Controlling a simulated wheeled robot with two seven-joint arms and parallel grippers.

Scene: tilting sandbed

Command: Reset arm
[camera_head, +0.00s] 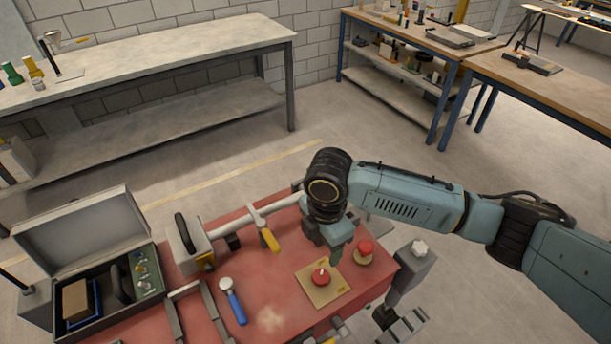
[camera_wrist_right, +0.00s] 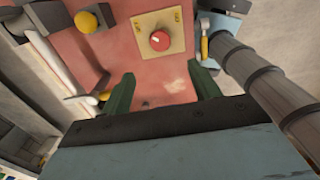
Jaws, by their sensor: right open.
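My right arm comes in from the right in the head view, and my right gripper (camera_head: 335,252) points down over the red-topped table (camera_head: 200,290). In the right wrist view, the right gripper (camera_wrist_right: 163,90) shows two green fingers spread apart with nothing between them. A red knob (camera_head: 320,278) on a yellow plate (camera_head: 334,296) lies just below the gripper in the head view. The red knob (camera_wrist_right: 160,42) sits beyond the fingertips in the wrist view, apart from them. My left gripper is not in view.
A red mushroom button (camera_head: 365,247) stands near the table's right side. A blue-handled tool (camera_head: 233,302) and a yellow-handled lever (camera_head: 269,240) lie left of the gripper. An open case (camera_head: 80,230) stands at the left. Grey floor (camera_head: 370,150) is clear behind the table.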

